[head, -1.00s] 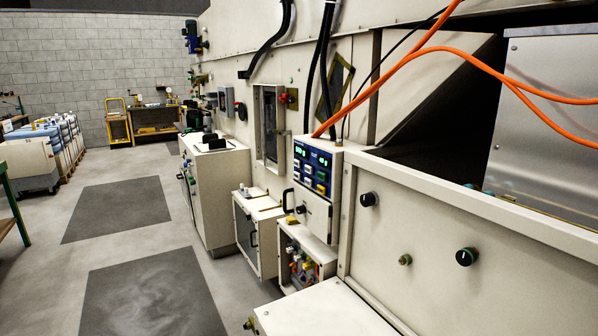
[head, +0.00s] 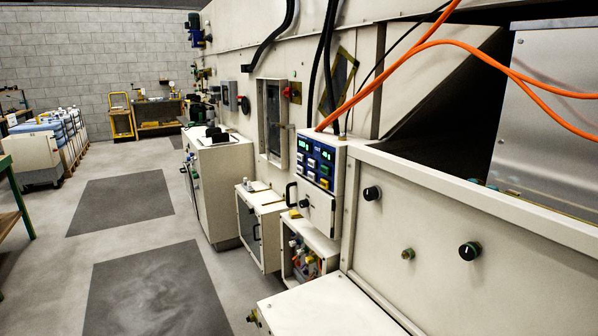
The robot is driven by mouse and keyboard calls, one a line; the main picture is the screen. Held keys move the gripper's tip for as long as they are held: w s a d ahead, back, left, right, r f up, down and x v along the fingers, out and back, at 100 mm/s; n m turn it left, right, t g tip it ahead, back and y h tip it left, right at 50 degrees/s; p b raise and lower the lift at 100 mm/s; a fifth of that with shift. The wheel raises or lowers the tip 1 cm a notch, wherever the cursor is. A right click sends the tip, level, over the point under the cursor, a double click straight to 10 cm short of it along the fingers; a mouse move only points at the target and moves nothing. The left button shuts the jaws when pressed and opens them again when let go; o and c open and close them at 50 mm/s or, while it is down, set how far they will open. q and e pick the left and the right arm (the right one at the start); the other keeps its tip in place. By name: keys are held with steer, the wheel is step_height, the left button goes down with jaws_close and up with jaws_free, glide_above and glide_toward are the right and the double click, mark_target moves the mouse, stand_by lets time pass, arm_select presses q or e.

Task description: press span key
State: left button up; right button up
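The control panel (head: 318,163) is a blue keypad face on a cream box mounted on the machine's side, right of centre in the head view. It has two green displays at the top and several white, blue and yellow keys below. The key labels are too small to read, so I cannot tell which one is the span key. Neither of my grippers is in view.
A white-topped cabinet (head: 328,306) juts out below the panel. An open box with wiring (head: 306,258) and a cream cabinet (head: 262,232) stand left of it. Black knobs (head: 469,250) are on the near right panel. Orange cables (head: 440,45) hang above.

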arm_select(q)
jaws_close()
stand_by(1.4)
